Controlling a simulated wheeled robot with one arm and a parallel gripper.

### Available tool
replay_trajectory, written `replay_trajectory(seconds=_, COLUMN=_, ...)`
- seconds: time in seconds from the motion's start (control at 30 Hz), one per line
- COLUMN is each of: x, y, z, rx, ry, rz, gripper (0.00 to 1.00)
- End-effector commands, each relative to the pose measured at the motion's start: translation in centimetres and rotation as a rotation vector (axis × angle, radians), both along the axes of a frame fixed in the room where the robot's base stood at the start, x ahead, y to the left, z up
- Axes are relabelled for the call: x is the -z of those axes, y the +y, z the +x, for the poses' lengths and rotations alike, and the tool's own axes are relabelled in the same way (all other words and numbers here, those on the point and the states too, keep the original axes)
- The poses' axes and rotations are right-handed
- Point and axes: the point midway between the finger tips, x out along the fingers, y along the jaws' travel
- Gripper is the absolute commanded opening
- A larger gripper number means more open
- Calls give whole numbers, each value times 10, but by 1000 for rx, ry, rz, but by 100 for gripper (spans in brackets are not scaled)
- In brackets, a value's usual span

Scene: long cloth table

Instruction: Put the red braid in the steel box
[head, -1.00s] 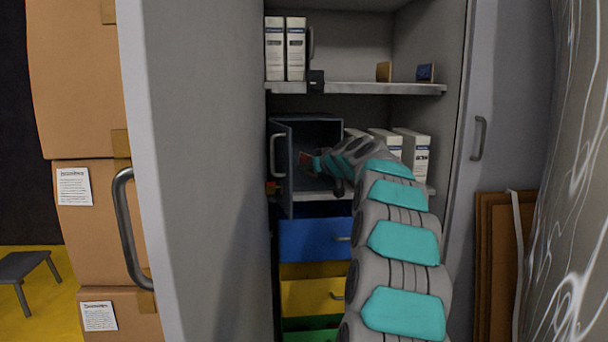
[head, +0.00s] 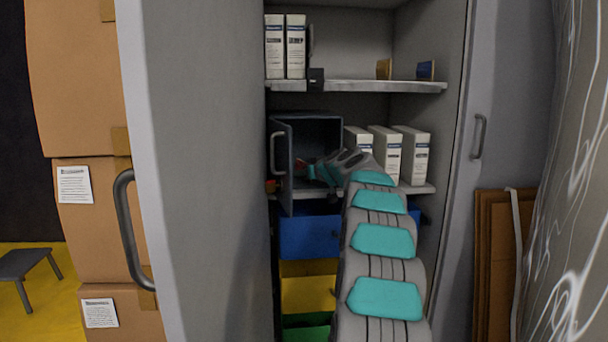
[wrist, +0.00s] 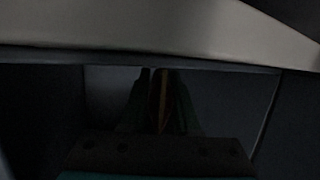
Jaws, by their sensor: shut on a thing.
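The steel box (head: 318,118) stands on the middle shelf of the cabinet, with its door (head: 283,190) swung open to the left. My gripper (head: 312,170) reaches into the box's opening from the front right. In the dark wrist view, my gripper's fingers (wrist: 162,100) are close together on a thin brownish-red strip, the red braid (wrist: 163,92). Most of the braid is hidden by the fingers and shadow. The wrist view shows dark walls around the fingers and a pale band above them.
White binders (head: 413,155) stand right of the box, close to my arm. A small orange-red thing (head: 271,186) lies left of the box door. Blue (head: 308,238) and yellow (head: 308,294) drawers are below. The tall cabinet door (head: 205,170) stands open at left.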

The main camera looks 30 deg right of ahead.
Motion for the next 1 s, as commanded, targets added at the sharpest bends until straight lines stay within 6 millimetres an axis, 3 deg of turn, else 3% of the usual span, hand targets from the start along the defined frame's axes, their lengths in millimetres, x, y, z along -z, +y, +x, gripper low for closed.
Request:
replay_trajectory(seconds=0.27, x=3, y=0, z=0, rx=0, ry=-1, rz=0, gripper=0)
replay_trajectory(seconds=0.3, x=2, y=0, z=0, rx=0, ry=0, rz=0, gripper=34)
replay_trajectory(seconds=0.53, x=2, y=0, z=0, rx=0, ry=0, rz=0, gripper=60)
replay_trajectory(seconds=0.87, x=-2, y=0, z=0, rx=1, ry=0, rz=0, gripper=60)
replay_trajectory(seconds=1.0, x=-6, y=1, z=-10, rx=2, ry=-4, rz=-1, gripper=60)
